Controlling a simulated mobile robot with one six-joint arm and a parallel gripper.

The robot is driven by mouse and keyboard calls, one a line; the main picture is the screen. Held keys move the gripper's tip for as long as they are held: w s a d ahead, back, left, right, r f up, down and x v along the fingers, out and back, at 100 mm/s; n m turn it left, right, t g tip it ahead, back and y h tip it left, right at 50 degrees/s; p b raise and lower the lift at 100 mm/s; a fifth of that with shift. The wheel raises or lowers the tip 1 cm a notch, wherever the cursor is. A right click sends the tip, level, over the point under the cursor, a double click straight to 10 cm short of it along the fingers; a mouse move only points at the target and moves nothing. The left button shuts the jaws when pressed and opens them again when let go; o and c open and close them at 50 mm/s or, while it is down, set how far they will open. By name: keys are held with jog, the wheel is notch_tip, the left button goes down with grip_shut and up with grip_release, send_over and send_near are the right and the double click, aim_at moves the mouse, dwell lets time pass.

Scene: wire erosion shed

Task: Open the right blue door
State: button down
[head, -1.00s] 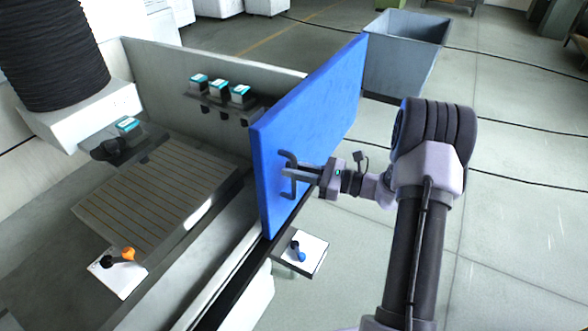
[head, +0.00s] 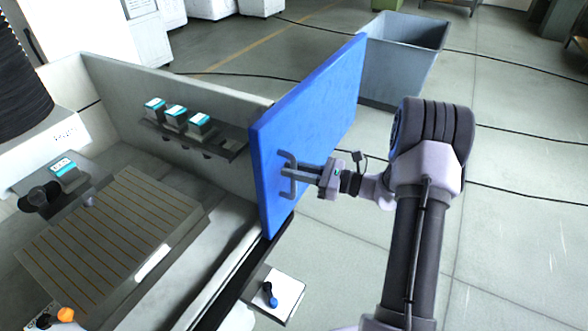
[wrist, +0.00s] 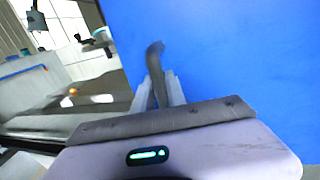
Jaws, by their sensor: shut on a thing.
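The right blue door (head: 315,125) stands upright at the right side of the machine in the head view. It fills much of the wrist view (wrist: 230,60). A dark grey bar handle (head: 287,162) is fixed to its face, and the handle also shows in the wrist view (wrist: 155,62). My gripper (head: 299,174) is shut on the handle, with one finger on each side of it in the wrist view (wrist: 158,90). To the left of the door, the machine's work area lies open to view.
A slatted worktable (head: 110,235) and a shelf with several small teal-and-white boxes (head: 175,116) are inside the machine. A small white tray with a blue-handled item (head: 275,295) sits below the door. A grey bin (head: 400,55) stands behind the door.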

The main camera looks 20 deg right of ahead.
jog(key=c, duration=1.4)
grip_release()
jog(key=shift+o, duration=0.2)
jog(key=shift+s, duration=0.1)
jog(key=p+v, duration=0.3)
jog(key=v, duration=1.4)
jog(key=shift+d, duration=0.15)
jog(key=shift+s, duration=0.1)
